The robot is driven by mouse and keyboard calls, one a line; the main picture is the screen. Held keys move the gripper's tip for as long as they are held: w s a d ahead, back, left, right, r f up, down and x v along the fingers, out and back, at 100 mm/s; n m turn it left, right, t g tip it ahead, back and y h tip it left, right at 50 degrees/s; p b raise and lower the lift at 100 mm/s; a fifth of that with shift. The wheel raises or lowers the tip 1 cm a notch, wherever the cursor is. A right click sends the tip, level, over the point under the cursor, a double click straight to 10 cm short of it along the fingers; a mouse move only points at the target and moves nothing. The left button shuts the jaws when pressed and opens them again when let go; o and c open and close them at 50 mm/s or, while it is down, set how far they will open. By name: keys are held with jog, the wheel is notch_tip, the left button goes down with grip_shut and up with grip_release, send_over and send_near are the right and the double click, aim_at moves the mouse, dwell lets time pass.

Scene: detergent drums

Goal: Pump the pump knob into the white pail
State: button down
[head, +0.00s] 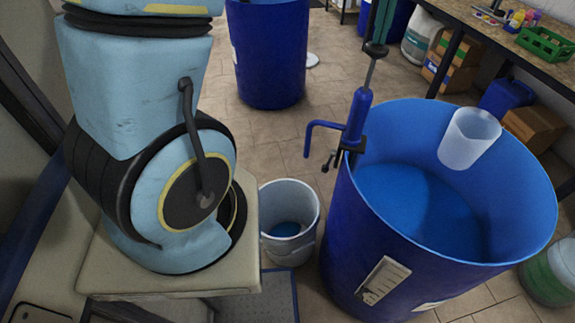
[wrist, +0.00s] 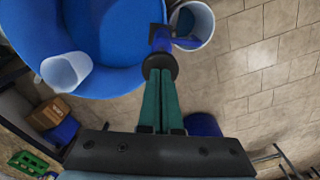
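The blue hand pump (head: 355,118) is clamped upright on the near-left rim of the open blue drum (head: 345,235), which holds blue liquid. Its black round pump knob (head: 376,50) tops a raised grey rod, and also shows in the wrist view (wrist: 160,66). The pump's spout points left, toward the white pail (head: 290,200) on the floor beside the drum. The pail has some blue liquid at its bottom. My gripper (head: 379,40) has green fingers, also in the wrist view (wrist: 160,80). They are together, with their tips at the top of the knob; nothing shows between them.
A translucent cup (head: 469,137) sits at the drum's inner right side. Another blue drum (head: 268,55) stands behind. A workbench (head: 510,38) with a green crate (head: 545,45), cardboard boxes (head: 450,75) and a blue canister (head: 505,97) line the right. The tiled floor between the drums is clear.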

aim_at(374, 60)
jog(key=shift+r+p, duration=1.7)
jog(key=shift+r, duration=0.75)
jog(key=shift+f, duration=0.15)
jog(key=shift+f+b, duration=3.65)
jog(key=shift+f, duration=2.1)
jog(key=shift+r, duration=0.15)
notch_tip(374, 60, up, 11)
jog(key=p, duration=0.8)
jog(key=shift+r+p, duration=0.2)
jog(key=shift+p, duration=0.15)
jog(key=shift+f, duration=0.1)
